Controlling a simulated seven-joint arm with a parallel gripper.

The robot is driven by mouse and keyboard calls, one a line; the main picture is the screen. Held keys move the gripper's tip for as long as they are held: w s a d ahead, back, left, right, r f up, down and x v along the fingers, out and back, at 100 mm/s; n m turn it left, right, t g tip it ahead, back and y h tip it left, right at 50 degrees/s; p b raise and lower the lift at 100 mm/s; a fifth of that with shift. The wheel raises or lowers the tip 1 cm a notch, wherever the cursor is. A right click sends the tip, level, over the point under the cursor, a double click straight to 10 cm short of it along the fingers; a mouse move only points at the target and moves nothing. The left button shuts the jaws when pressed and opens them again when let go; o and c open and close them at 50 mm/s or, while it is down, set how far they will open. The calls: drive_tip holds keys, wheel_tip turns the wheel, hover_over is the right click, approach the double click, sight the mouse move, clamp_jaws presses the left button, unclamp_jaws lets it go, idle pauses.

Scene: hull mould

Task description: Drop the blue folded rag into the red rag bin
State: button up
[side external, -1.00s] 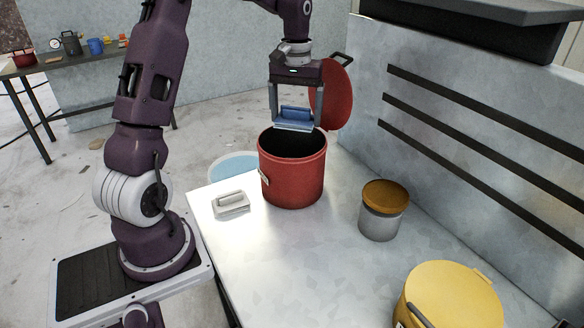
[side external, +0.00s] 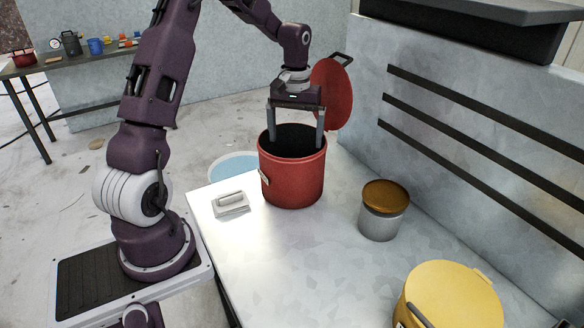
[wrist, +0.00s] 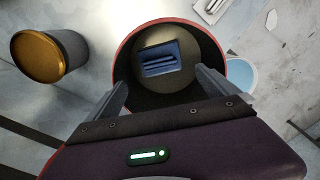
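The red rag bin (side external: 291,178) stands upright on the metal bench with its red lid (side external: 333,95) tilted open at the back. In the wrist view I look down into the bin (wrist: 120,62). The blue folded rag (wrist: 160,57) lies inside it, apart from my fingers. The rag is hidden by the bin wall in the side view. My gripper (side external: 296,143) is above the bin mouth with its fingers wide apart and nothing between them. Its fingertips (wrist: 160,80) reach to about the bin's rim.
A grey can with an orange-brown lid (side external: 385,197) stands right of the bin. A yellow lidded bin (side external: 453,297) is at the front right. A small white handled block (side external: 231,204) lies left of the bin. A slotted wall (side external: 450,140) borders the bench's back right.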

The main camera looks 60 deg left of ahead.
wheel_tip(320, 180, up, 7)
drive_tip(key=s+d+r+m+t+y, duration=0.1)
drive_tip(key=s+d+r+m, duration=0.1)
drive_tip(key=s+d+r, duration=0.35)
drive_tip(key=s+d+r+m+t, duration=0.1)
drive_tip(key=s+d+r+m, duration=0.15)
drive_tip(key=d, duration=0.55)
drive_tip(key=s+d+m+t, duration=0.1)
drive_tip(key=s+d+m, duration=0.1)
drive_tip(key=s+d, duration=0.2)
drive_tip(key=s+d+m+t+h, duration=0.1)
drive_tip(key=s+d, duration=0.3)
drive_tip(key=s, duration=0.7)
drive_tip(key=shift+d+f+m+t, duration=0.25)
drive_tip(key=shift+f+m+t, duration=0.15)
drive_tip(key=shift+m+t, duration=0.4)
drive_tip(key=shift+w, duration=0.1)
